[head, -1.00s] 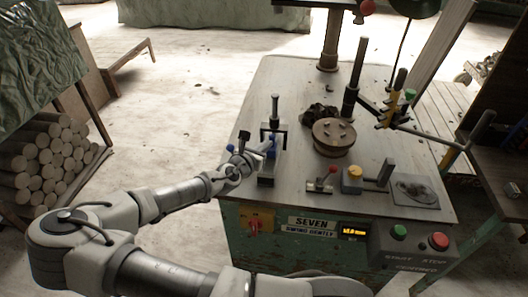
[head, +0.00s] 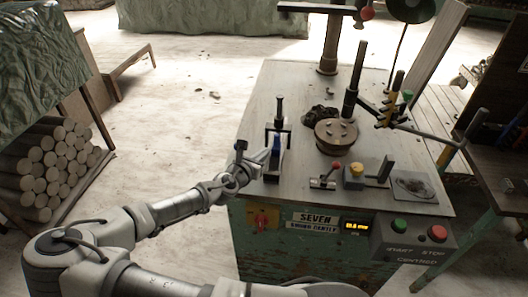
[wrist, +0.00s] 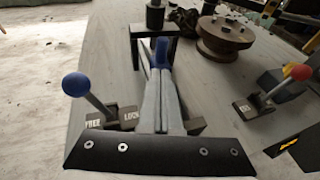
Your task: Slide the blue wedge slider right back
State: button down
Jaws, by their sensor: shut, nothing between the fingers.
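The blue wedge slider (head: 276,142) sits in a dark upright frame (head: 280,122) on the left part of the bench machine's top. In the wrist view its blue end (wrist: 161,50) shows just beyond my fingertips, under the frame's crossbar. My gripper (head: 265,152) is shut and empty, its fingers pointing at the slider from the near left. In the wrist view my gripper (wrist: 157,72) covers the slider's near side, so I cannot tell whether it touches. A lever with a blue knob (wrist: 76,84), marked FREE and LOCK, stands just left of my fingers.
A round brown turntable (head: 336,134) stands right of the frame. A red-knobbed lever (head: 326,176) and a yellow block (head: 353,176) are near the front. Green and red buttons (head: 418,229) are on the front panel. Stacked logs (head: 45,165) lie at left.

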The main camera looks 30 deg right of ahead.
jog(key=v, duration=0.8)
jog(key=shift+s+a+r+p, duration=0.15)
jog(key=shift+s+a+p, duration=0.1)
jog(key=shift+p, duration=0.05)
